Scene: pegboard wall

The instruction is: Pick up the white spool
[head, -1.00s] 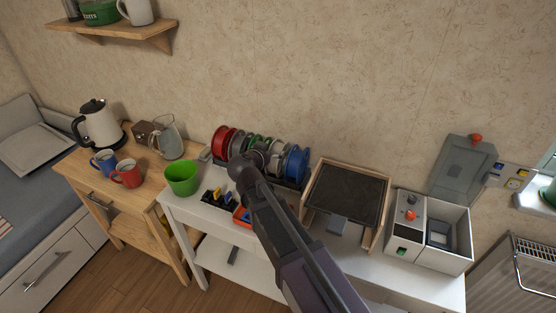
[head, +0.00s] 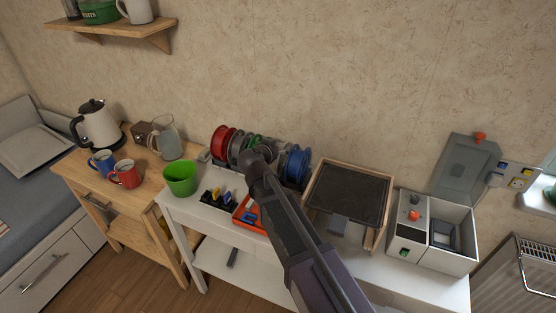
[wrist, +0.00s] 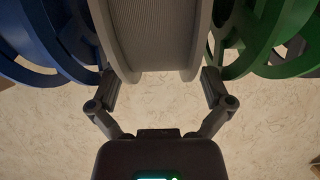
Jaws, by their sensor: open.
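The white spool (wrist: 150,35) fills the upper middle of the wrist view, its pale ribbed winding between two light flanges. A blue spool (wrist: 35,45) is on its left there and a green spool (wrist: 270,40) on its right. My gripper (wrist: 160,78) is open, with one fingertip at each side of the white spool's lower edge; I cannot tell whether they touch it. In the head view the blue spool (head: 297,165) stands at the right end of the spool row. My arm hides most of the white spool and the gripper there.
A red spool (head: 222,141) stands at the row's left end. A green cup (head: 181,178), an orange tray (head: 246,222) and a wooden-framed dark panel (head: 348,190) share the white table. A grey-white box (head: 440,228) stands at the right.

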